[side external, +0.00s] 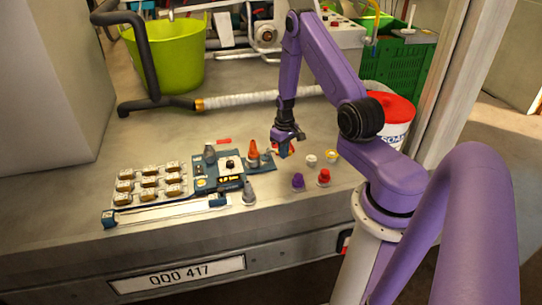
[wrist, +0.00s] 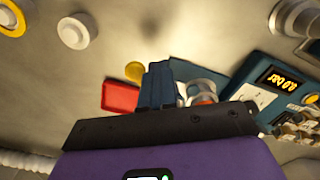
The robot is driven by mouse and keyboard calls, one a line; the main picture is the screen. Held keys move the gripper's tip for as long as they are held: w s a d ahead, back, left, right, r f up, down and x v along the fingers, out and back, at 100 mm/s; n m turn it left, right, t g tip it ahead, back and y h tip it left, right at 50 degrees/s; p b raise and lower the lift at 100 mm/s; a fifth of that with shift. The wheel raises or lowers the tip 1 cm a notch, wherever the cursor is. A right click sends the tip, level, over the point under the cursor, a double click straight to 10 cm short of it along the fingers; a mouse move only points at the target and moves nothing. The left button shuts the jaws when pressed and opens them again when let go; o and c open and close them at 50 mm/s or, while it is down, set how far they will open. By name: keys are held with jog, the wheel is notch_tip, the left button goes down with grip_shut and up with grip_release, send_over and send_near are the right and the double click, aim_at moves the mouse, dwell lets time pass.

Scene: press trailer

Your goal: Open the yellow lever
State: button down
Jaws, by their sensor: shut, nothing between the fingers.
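No part is clearly a yellow lever. A small yellow round piece (wrist: 135,71) lies just left of my fingers in the wrist view, and a yellow-ringed button (side external: 331,156) stands right of my gripper in the side view. I cannot tell which of them, if either, is the lever. My gripper (side external: 284,152) points down, low over the bench, right of an orange cone-shaped piece (side external: 253,154). Its blue fingers (wrist: 158,85) are together and hold nothing. A red piece (wrist: 120,97) is beside them, and a white and orange round part is partly hidden behind the gripper body.
A blue device (side external: 220,172) with a display stands left of my gripper, near a tray of several metal parts (side external: 148,185). Purple (side external: 298,181) and red knobs (side external: 323,177) are in front. A white bucket with a red lid (side external: 393,120) stands behind my arm.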

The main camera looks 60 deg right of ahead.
jog(key=shift+s+d, duration=0.1)
jog(key=shift+d, duration=0.3)
jog(key=shift+w+d, duration=0.15)
jog(key=shift+d, duration=0.55)
jog(key=shift+w+d, duration=0.15)
jog(key=shift+d, duration=0.5)
jog(key=shift+w+d, duration=0.1)
jog(key=shift+d, duration=0.05)
jog(key=shift+s+a, duration=0.3)
